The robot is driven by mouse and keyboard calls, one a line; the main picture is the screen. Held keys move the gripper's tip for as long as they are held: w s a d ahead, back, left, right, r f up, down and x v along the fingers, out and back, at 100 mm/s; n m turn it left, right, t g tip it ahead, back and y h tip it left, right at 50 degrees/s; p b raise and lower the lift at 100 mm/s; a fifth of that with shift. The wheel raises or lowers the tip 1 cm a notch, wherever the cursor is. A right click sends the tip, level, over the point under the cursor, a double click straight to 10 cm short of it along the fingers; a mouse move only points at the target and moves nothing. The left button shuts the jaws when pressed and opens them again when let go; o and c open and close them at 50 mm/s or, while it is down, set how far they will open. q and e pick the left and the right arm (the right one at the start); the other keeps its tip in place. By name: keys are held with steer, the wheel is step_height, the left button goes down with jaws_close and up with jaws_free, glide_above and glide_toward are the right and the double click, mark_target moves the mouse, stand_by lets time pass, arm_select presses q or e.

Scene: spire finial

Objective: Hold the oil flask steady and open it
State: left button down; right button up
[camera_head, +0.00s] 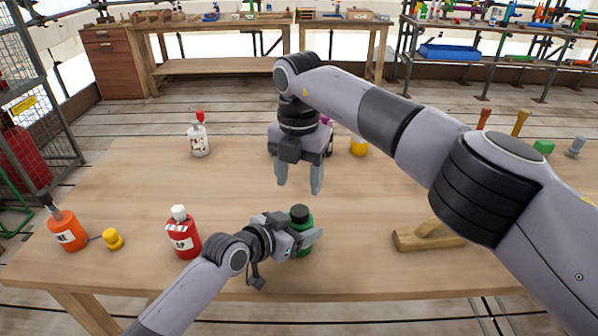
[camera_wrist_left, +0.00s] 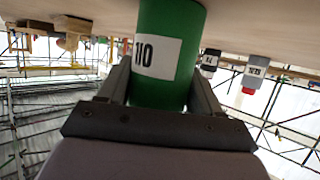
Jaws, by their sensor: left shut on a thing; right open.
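My left gripper (camera_head: 308,240) is shut around the green body below the cap. In the left wrist view its two fingers (camera_wrist_left: 160,88) press on either side of the bottle. My right gripper (camera_head: 299,186) is open and empty, pointing down above the table behind the flask, apart from the cap.
A red bottle (camera_head: 183,234) with a white cap stands left of the flask. An orange bottle (camera_head: 67,230) and a yellow object (camera_head: 113,239) are farther left. A white bottle (camera_head: 198,137) and a yellow container (camera_head: 359,146) stand farther back. A wooden tool (camera_head: 430,236) lies at right.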

mark_target(299, 210)
steer(key=m, duration=0.4)
steer(key=shift+r, duration=0.3)
steer(key=shift+f, duration=3.95)
steer(key=c, duration=1.1)
steer(key=n, duration=0.4)
steer(key=shift+r+n, duration=0.1)
steer(key=shift+n, duration=0.2)
steer(key=n, duration=0.5)
steer(key=o, duration=1.2)
